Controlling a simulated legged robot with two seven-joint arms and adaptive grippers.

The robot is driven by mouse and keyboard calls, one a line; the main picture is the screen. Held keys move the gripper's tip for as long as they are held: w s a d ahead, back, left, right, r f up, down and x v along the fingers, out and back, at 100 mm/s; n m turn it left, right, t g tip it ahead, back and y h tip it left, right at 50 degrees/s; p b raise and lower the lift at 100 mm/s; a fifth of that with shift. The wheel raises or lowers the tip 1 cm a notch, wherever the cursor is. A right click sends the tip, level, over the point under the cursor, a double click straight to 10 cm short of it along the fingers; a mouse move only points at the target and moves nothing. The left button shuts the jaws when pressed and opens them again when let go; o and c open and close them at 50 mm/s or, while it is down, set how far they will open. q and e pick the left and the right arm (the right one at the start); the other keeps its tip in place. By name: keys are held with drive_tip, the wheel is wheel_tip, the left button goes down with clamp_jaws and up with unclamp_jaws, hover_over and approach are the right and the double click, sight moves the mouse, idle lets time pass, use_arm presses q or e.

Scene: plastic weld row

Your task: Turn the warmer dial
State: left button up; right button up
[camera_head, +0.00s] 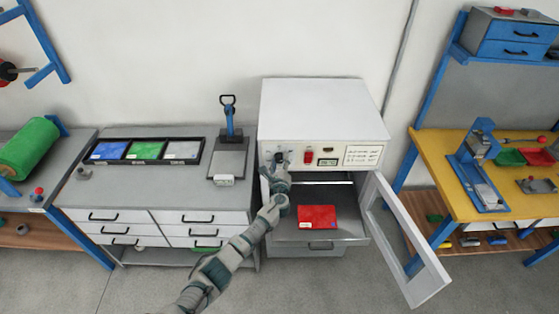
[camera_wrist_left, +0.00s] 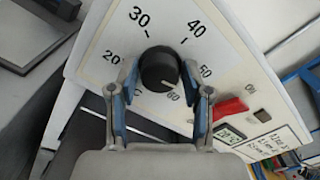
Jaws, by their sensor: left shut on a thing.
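The warmer (camera_head: 325,105) is a white cabinet in the middle of the head view, with its front door (camera_head: 405,240) swung open to the right. Its dial (camera_wrist_left: 159,66) is a black round knob with temperature marks of 20 to 60 around it. A small pale mark shows on the knob's lower right, on the side of the 60. My left gripper (camera_head: 279,161) is at the left of the control panel. In the left wrist view its blue-padded fingers (camera_wrist_left: 160,78) are shut on the dial, one on each side. My right gripper is out of view.
A red switch (camera_head: 308,157) and small display (camera_head: 327,162) sit right of the dial. A red sheet (camera_head: 317,216) lies on the warmer's pulled-out shelf. A grey bench with a tray (camera_head: 145,151) stands left, a yellow-topped bench (camera_head: 450,165) right.

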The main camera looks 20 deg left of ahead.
use_arm(q)
drive_tip(key=shift+s+f+m, duration=0.15)
drive_tip(key=shift+f+m, duration=0.3)
drive_tip(key=shift+m, duration=0.05)
drive_tip(key=o, duration=0.9)
drive_tip(key=shift+o, duration=1.3)
drive_tip(key=shift+w+r, duration=0.1)
drive_tip(key=shift+w, duration=0.1)
drive_tip(key=shift+s+r, duration=0.1)
drive_tip(key=shift+s, duration=0.05)
drive_tip(key=v, duration=1.1)
drive_tip(key=shift+s+d, duration=0.2)
drive_tip(key=shift+s, duration=0.1)
